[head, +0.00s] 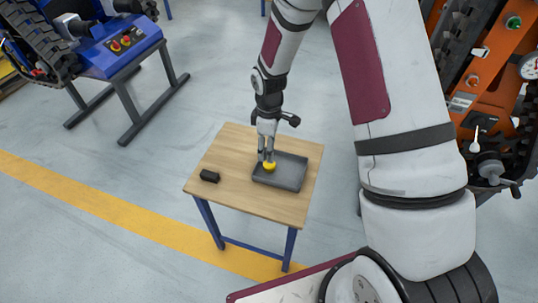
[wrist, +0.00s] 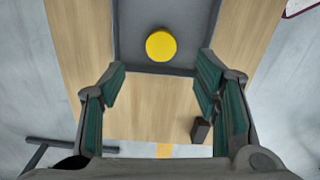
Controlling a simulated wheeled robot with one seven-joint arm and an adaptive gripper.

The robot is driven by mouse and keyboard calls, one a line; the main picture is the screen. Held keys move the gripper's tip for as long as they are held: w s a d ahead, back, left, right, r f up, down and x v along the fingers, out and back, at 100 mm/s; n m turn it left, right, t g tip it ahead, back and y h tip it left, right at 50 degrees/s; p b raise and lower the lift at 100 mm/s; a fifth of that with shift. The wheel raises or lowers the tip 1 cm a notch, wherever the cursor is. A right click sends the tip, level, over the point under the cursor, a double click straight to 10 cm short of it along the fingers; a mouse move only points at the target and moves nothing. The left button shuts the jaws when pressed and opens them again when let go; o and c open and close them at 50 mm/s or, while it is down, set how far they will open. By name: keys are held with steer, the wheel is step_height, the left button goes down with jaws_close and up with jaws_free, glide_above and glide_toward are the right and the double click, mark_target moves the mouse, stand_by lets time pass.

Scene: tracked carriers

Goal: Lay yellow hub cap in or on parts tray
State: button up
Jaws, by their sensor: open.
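The yellow hub cap (head: 269,167) lies in the grey parts tray (head: 292,176), near the tray's left side in the head view. In the wrist view the round yellow hub cap (wrist: 161,46) rests on the floor of the parts tray (wrist: 160,69), close to its near wall. My gripper (head: 265,158) is above the hub cap in the head view. In the wrist view my gripper (wrist: 162,85) has its two fingers wide apart with nothing between them, and the hub cap is clear of both.
The tray stands on a small wooden table (head: 226,155) with blue legs. A small black block (head: 209,176) lies at the table's left and also shows in the wrist view (wrist: 201,130). A blue tracked carrier (head: 112,45) is at upper left, an orange one (head: 490,75) at right.

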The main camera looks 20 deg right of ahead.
steer(key=s+d+r+m, duration=0.15)
steer(key=s+r, duration=0.25)
steer(key=r, duration=0.4)
steer(key=s+r+m+t, duration=0.15)
steer(key=s+r, duration=0.25)
steer(key=r, duration=0.5)
steer(key=s+d+r+m+g, duration=0.15)
steer(key=s+r, duration=0.25)
steer(key=r, duration=0.4)
steer(key=s+r+m+t, duration=0.1)
steer(key=s+r+m, duration=0.2)
steer(key=s, duration=0.8)
steer(key=s+a+r+m+t, duration=0.1)
steer(key=s+r+m, duration=0.2)
steer(key=s, duration=0.7)
steer(key=shift+s+r+m, duration=0.4)
steer(key=shift+m, duration=0.35)
